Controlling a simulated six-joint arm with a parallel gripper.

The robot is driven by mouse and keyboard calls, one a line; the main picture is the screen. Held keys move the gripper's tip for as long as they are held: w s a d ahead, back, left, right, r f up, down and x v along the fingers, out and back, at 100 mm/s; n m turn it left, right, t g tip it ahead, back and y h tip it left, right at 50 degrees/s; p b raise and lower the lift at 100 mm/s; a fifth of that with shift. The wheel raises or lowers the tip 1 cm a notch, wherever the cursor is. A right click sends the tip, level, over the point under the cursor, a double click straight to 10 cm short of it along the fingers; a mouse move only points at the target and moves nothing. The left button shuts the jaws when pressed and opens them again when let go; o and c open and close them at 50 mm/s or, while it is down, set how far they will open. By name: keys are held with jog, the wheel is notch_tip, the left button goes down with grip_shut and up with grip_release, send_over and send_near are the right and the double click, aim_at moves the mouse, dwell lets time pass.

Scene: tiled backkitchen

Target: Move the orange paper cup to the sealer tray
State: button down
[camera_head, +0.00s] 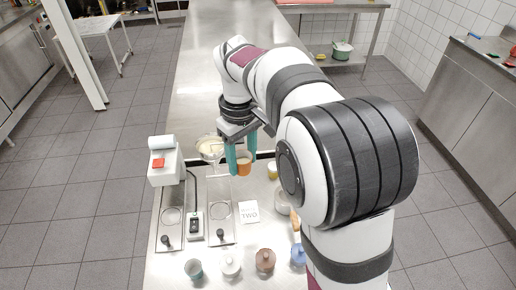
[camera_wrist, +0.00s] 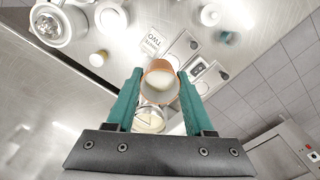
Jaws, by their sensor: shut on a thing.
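The orange paper cup (camera_head: 244,164) is between the teal fingers of my gripper (camera_head: 241,164), over the far part of the steel counter. In the wrist view the cup (camera_wrist: 158,67) is gripped between both fingertips (camera_wrist: 160,78), with a pale inside showing. Whether its base touches the counter is unclear. The sealer has two metal tray plates, each with a round recess and a black knob: a left tray (camera_head: 172,216) and a right tray (camera_head: 221,211). Both look empty and lie nearer the front than the cup. A card reading "TWO" (camera_head: 249,211) lies beside the right tray.
A bowl with pale contents (camera_head: 209,148) stands just left of the gripper. A white unit with a red label (camera_head: 164,165) stands behind the left tray. A yellow jar (camera_head: 272,170) is right of the cup. Lidded jars, including a brown one (camera_head: 265,260), line the front.

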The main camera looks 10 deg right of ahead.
jog(key=w+a+f+n, duration=0.1)
jog(key=a+f+n, duration=0.4)
jog(key=a+f, duration=0.1)
jog(key=w+a+f+n, duration=0.1)
jog(key=a+f+n, duration=0.5)
jog(key=a, duration=0.2)
jog(key=w+a+f+n, duration=0.2)
jog(key=a+f+n, duration=0.4)
jog(key=a, duration=0.2)
jog(key=shift+f, duration=1.8)
jog(key=shift+f, duration=0.15)
grip_release()
